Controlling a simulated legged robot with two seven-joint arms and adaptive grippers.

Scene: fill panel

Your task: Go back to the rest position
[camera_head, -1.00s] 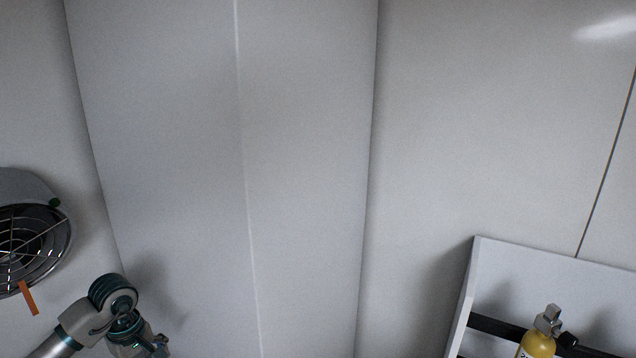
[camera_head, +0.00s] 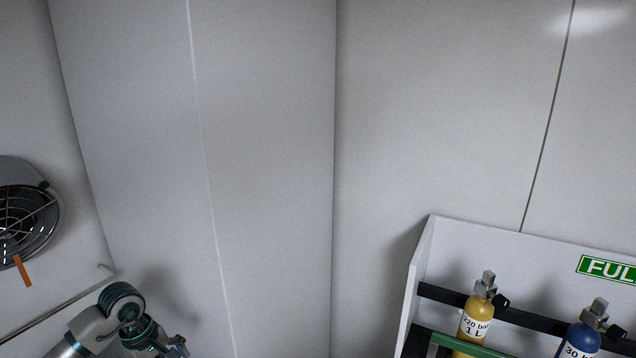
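My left arm comes in at the lower left of the head view, in front of the pale wall panels. My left gripper (camera_head: 172,347) is at its end, near the bottom edge and partly cut off. It looks small and dark, and I cannot tell whether its fingers are open or shut. No object shows in it. My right gripper is not in view.
A round fan (camera_head: 22,222) with an orange strip is at the left. The middle wall is bare.

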